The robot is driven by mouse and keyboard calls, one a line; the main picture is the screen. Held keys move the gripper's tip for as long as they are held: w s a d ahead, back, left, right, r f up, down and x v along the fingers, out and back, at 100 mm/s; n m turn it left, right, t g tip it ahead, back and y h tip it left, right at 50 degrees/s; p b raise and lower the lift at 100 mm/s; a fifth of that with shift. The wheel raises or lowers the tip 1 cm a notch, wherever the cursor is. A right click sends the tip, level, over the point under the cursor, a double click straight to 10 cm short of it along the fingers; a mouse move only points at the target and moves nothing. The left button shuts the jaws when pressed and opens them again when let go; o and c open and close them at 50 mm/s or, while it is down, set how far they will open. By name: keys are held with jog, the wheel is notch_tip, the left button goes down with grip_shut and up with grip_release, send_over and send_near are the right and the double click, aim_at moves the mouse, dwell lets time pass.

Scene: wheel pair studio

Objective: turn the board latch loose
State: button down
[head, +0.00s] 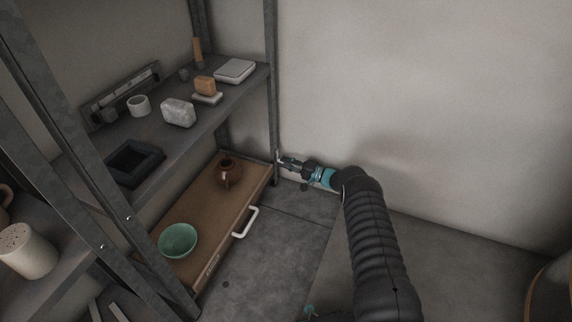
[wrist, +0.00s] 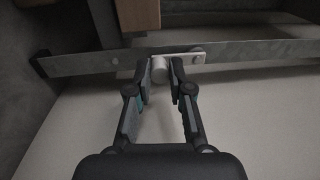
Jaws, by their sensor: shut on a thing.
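The board latch (wrist: 184,58) is a light metal plate on the grey shelf post in the wrist view, with a pale round knob (wrist: 159,72). My gripper (wrist: 158,72) is shut on the knob, one finger on each side of it. In the head view my gripper (head: 283,161) is at the shelf's far right post, by the corner of the brown board (head: 205,212). The latch is too small there to make out well. The board lies on the low shelf level, and its end (wrist: 138,14) shows above the post in the wrist view.
A green bowl (head: 178,240) and a brown pot (head: 229,174) stand on the board, with a white handle (head: 246,222) on its front edge. The shelf above (head: 215,107) holds several small items. A bare wall (head: 420,100) is at the right.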

jog(key=shift+w, duration=0.1)
dwell(0.4)
jog(key=c, duration=1.1)
grip_release()
jog(key=shift+o, duration=0.2)
jog(key=shift+d, duration=0.15)
jog(key=r+v, duration=0.1)
jog(key=v, duration=1)
jog(key=shift+d+f, duration=0.35)
jog(key=shift+f, duration=0.2)
